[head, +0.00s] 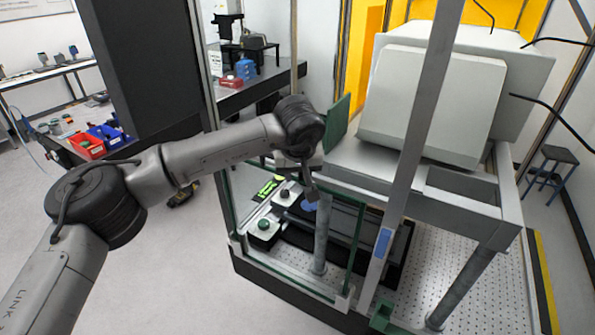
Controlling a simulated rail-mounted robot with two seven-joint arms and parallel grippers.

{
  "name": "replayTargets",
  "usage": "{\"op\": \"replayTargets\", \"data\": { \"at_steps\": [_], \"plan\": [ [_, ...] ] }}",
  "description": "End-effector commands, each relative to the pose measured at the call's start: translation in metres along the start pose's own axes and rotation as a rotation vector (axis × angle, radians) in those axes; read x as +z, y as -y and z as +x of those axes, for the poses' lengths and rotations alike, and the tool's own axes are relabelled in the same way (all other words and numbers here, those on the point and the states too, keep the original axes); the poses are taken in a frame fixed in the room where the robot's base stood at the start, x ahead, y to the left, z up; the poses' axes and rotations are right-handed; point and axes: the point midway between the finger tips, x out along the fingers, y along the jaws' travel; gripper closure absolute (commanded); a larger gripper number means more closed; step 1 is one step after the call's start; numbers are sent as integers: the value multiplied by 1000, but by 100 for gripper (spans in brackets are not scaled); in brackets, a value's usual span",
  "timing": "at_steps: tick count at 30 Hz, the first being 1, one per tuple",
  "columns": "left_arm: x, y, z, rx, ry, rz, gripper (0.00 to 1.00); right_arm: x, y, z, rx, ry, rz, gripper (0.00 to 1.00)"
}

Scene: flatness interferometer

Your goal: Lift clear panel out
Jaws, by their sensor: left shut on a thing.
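The clear panel (357,238) is a see-through sheet with dark green edges. It stands upright at the front of the interferometer frame, its lower edge by the pale bottom rail (290,279). My left gripper (311,194) reaches in from the left and points down at the panel's top edge. It is shut on the panel there; the fingertips are small and partly hidden by the wrist. I cannot tell whether the panel's lower edge is clear of the rail. My right gripper is not in view.
A grey post (412,150) rises right of the panel. Behind the panel are a perforated base plate (430,268) and a round column (321,235). A large white housing (435,100) sits above. Open floor (190,265) lies to the left.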

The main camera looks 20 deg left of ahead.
Motion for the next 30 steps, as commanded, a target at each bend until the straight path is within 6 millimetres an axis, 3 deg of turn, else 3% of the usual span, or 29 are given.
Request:
{"op": "replayTargets", "data": {
  "at_steps": [5, 17, 18, 23, 30],
  "plan": [
    [-1, 1, -1, -1, -2, 0, 100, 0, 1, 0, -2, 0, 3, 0],
    [-1, 2, 0, -4, -2, -1, 100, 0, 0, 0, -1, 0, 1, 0],
    [-1, 2, 0, -4, -2, -2, 85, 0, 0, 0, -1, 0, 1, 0],
    [-1, 2, 1, -5, -1, -3, 100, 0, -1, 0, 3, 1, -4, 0],
    [-1, 3, 1, -6, -1, -3, 100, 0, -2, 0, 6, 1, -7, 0]
  ]
}}
